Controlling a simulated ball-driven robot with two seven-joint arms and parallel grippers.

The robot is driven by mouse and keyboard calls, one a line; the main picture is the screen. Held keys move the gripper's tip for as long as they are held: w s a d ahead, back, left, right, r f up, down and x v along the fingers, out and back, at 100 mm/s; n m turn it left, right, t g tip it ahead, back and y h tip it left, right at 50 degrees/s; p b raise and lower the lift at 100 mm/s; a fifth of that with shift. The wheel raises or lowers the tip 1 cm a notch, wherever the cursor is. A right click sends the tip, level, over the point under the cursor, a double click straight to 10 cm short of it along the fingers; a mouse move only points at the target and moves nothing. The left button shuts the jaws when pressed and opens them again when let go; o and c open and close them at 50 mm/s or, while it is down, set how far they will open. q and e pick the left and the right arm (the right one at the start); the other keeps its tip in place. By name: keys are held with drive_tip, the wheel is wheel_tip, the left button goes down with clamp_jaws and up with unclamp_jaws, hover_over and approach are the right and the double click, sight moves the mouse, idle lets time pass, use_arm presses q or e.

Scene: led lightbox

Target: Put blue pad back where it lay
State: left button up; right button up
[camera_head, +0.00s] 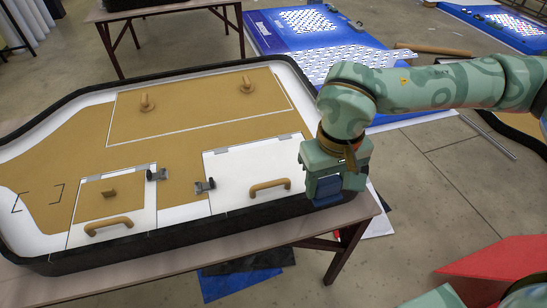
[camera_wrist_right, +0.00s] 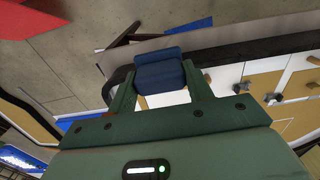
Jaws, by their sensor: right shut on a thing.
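The blue pad (camera_wrist_right: 160,76) is a dark blue padded block, held between the two fingers of my right gripper (camera_wrist_right: 160,84). In the head view the pad (camera_head: 325,188) shows partly under the gripper, at the right front corner of the board (camera_head: 190,190). Whether it touches the rim or hangs above it, I cannot tell. My left gripper is not in view. Black corner marks (camera_head: 38,198) outline an empty patch at the board's left.
The board has a black raised rim, a white door with a wooden handle (camera_head: 270,185), a smaller wooden door with a handle (camera_head: 108,226), two latches and upright pegs (camera_head: 147,103). Blue-based tables (camera_head: 310,35) stand behind. Mats lie on the floor in front.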

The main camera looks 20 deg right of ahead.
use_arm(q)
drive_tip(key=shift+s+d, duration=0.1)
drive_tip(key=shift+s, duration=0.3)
